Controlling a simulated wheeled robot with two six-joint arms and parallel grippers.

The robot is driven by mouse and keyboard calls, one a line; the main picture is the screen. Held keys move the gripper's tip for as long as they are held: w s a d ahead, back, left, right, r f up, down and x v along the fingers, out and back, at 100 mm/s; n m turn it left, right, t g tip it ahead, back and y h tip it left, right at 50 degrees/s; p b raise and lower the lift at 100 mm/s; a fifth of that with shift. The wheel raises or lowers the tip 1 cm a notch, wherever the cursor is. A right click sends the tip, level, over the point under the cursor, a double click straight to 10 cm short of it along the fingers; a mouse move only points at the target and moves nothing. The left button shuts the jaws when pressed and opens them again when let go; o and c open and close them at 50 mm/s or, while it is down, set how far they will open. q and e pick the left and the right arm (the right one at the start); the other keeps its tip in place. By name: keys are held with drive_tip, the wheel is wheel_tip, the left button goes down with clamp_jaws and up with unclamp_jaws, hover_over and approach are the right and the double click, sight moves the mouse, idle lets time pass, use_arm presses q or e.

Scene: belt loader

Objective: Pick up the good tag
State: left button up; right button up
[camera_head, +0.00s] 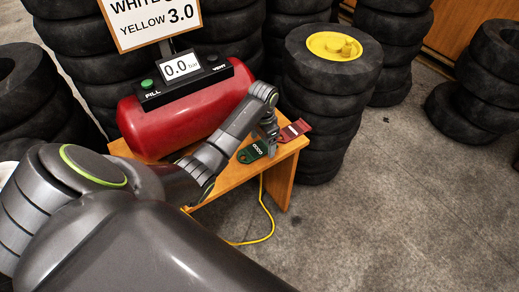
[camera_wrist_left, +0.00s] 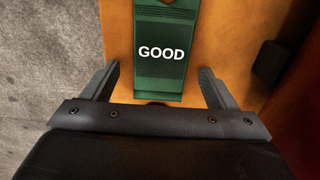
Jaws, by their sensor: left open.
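The good tag is a green tag with white lettering, lying on the orange wooden bench (camera_head: 233,183). In the wrist view the good tag (camera_wrist_left: 161,75) reads "GOOD" and lies between my open fingers, with a gap on both sides. In the head view the good tag (camera_head: 251,154) shows beside my left gripper (camera_head: 268,148), which points down over the bench end. In the wrist view my left gripper (camera_wrist_left: 158,88) is open and empty. A red tag (camera_head: 293,130) lies just right of it on the bench. My right gripper is out of view.
A red air tank (camera_head: 185,112) with a gauge reading 0.0 bar (camera_head: 181,67) stands on the bench. A sign (camera_head: 152,18) rises behind it. Tyre stacks (camera_head: 322,103) stand close behind and right. A yellow hose (camera_head: 266,228) hangs below; the floor at right is clear.

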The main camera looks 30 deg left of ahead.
use_arm(q)
drive_tip(key=shift+f, duration=0.25)
drive_tip(key=c, duration=1.1)
